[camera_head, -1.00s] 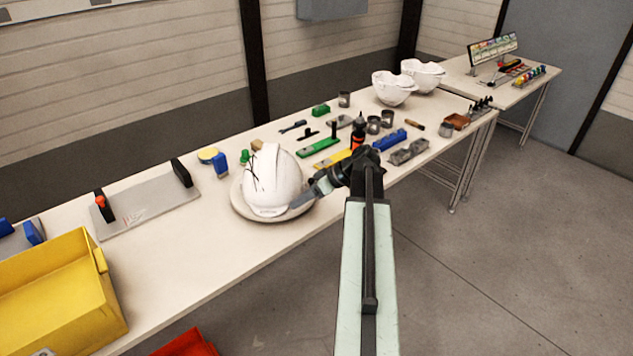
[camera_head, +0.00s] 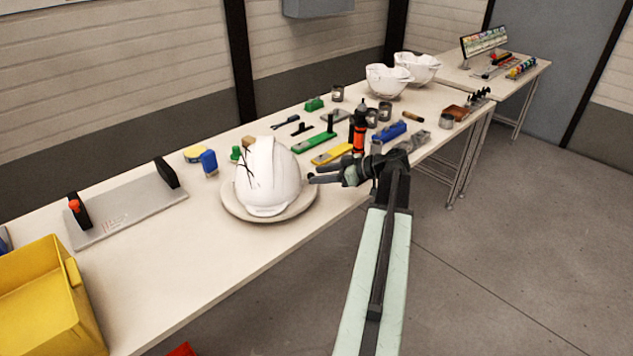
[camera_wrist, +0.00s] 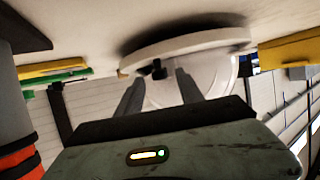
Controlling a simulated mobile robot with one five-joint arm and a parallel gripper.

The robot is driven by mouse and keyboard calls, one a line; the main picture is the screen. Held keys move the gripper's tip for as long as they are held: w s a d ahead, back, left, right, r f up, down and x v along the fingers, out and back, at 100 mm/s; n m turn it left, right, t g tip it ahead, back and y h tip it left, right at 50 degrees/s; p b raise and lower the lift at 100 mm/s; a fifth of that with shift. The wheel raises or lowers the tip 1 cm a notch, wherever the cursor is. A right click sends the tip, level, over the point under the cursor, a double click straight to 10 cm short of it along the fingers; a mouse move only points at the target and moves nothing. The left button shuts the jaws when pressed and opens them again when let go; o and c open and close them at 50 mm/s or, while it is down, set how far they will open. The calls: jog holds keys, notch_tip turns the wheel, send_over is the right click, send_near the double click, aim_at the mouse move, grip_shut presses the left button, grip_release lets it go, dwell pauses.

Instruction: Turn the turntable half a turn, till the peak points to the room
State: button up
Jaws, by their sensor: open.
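The white helmet shell (camera_head: 272,170) sits upright on the round pale turntable (camera_head: 236,208), with dark crack-like marks on its upper left. Its low front edge faces the near bench edge; I cannot tell clearly that this is the peak. My gripper (camera_head: 314,179) is at the right of the turntable, near its rim, with nothing seen in it. In the wrist view, which is upside down, my gripper (camera_wrist: 157,85) has its fingers apart, pointing at the turntable rim (camera_wrist: 200,42). A small dark block (camera_wrist: 157,69) shows between the fingertips; contact is unclear.
A black and orange bottle (camera_head: 359,130) stands behind my wrist. A yellow bin (camera_head: 45,300) is at left. The bench front before the turntable is clear.

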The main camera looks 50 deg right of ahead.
jog(key=shift+w+a+f, duration=0.2)
jog(key=shift+w+f, duration=0.05)
jog(key=shift+w, duration=0.2)
grip_shut()
dwell(1.1)
